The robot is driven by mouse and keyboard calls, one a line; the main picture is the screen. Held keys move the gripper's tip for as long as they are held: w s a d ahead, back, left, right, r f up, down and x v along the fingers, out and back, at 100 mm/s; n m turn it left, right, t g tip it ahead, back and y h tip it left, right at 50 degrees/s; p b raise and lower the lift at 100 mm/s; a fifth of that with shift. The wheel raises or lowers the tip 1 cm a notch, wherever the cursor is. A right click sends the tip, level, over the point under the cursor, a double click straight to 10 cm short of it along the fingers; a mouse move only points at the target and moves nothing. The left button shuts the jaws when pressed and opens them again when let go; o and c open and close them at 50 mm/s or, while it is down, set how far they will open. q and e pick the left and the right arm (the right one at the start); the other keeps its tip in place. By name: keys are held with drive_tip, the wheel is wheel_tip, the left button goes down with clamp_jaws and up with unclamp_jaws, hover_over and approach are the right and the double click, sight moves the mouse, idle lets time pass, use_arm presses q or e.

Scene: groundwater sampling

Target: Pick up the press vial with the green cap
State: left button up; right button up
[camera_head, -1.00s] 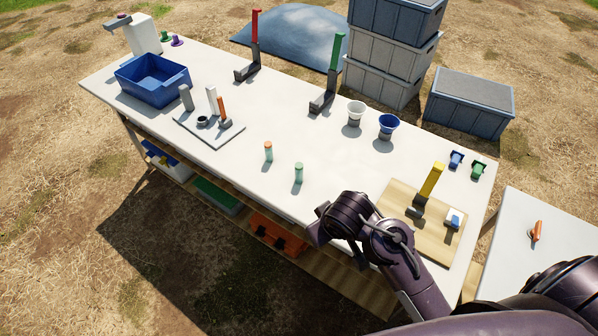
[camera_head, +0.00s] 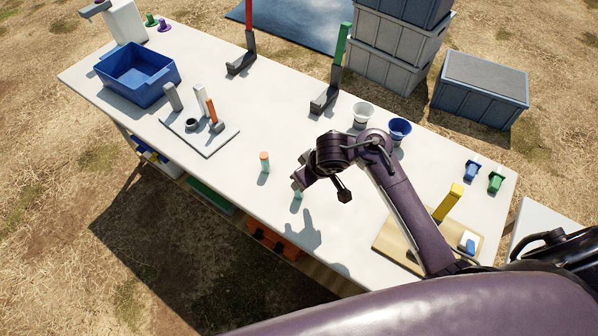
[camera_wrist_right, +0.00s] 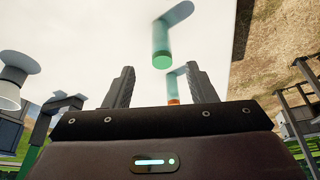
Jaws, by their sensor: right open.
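The press vial with the green cap (camera_wrist_right: 162,48) is a pale teal cylinder standing on the white table. In the head view its body (camera_head: 297,194) shows just below my right gripper (camera_head: 299,181), which hides its cap. In the wrist view, which looks inverted, the vial lies ahead of my open right gripper (camera_wrist_right: 158,74), roughly centred between the fingers, with nothing held. A similar vial with an orange cap (camera_head: 264,161) stands to the left; it also shows beyond in the wrist view (camera_wrist_right: 174,89). My left gripper is out of view.
A grey tray with upright posts (camera_head: 205,143) and a blue bin (camera_head: 138,74) are to the left. White (camera_head: 363,113) and blue (camera_head: 400,129) funnel-like cups stand behind my right arm. A wooden board (camera_head: 400,240) lies at right.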

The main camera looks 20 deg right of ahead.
drive_tip(key=b+x, duration=0.1)
drive_tip(key=x, duration=0.1)
drive_tip(key=b+x, duration=0.1)
drive_tip(key=x, duration=0.1)
drive_tip(key=shift+s+a+f, duration=0.15)
drive_tip(key=shift+f, duration=0.2)
drive_tip(key=shift+b+x, duration=0.4)
drive_tip(key=shift+x, duration=0.75)
drive_tip(key=shift+w+f, duration=0.1)
drive_tip(key=shift+w, duration=0.15)
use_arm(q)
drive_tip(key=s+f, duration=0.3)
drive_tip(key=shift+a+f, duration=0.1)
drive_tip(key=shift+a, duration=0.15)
use_arm(e)
drive_tip(key=c, duration=1.1)
